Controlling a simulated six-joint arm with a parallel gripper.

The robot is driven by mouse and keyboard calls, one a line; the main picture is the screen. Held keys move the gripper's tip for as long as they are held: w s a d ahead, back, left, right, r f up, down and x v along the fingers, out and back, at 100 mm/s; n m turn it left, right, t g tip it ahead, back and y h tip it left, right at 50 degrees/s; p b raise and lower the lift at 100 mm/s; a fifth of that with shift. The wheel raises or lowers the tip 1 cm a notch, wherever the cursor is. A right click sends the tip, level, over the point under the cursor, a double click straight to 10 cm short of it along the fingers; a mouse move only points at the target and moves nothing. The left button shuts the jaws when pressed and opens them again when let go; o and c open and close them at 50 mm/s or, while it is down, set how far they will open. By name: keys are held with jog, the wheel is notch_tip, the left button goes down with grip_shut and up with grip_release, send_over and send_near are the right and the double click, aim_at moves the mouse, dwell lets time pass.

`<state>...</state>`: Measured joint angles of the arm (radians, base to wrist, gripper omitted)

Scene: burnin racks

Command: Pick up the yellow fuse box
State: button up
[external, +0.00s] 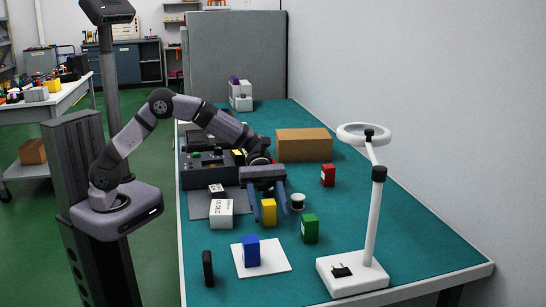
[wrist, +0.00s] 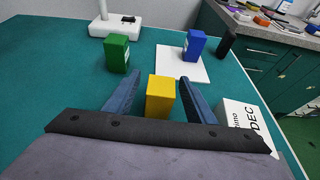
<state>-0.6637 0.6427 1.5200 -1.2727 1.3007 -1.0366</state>
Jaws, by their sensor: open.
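The yellow fuse box (external: 269,211) stands upright on the teal bench top. My gripper (external: 267,217) is above and around it, with its fingers pointing down. In the wrist view the yellow fuse box (wrist: 161,97) stands between the two blue fingers of my gripper (wrist: 154,90). A gap shows on each side of the box, wider on the left. The fingers are open and do not appear to touch it. The lower part of the box is hidden by the gripper body in the wrist view.
A green box (external: 310,228) stands close by on the right. A blue box (external: 251,251) stands on a white sheet (external: 277,262) in front. A white labelled box (external: 221,213) is on the left. A wire spool (external: 297,201), red box (external: 328,175) and magnifier lamp (external: 352,275) stand right.

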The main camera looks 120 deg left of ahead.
jog(key=shift+x, duration=1.25)
jog(key=shift+r, duration=0.15)
jog(key=shift+c, duration=0.3)
jog(key=c, duration=1.1)
jog(key=shift+r, duration=0.15)
notch_tip(320, 180, up, 18)
jog(key=p, duration=0.1)
jog(key=shift+p, duration=0.35)
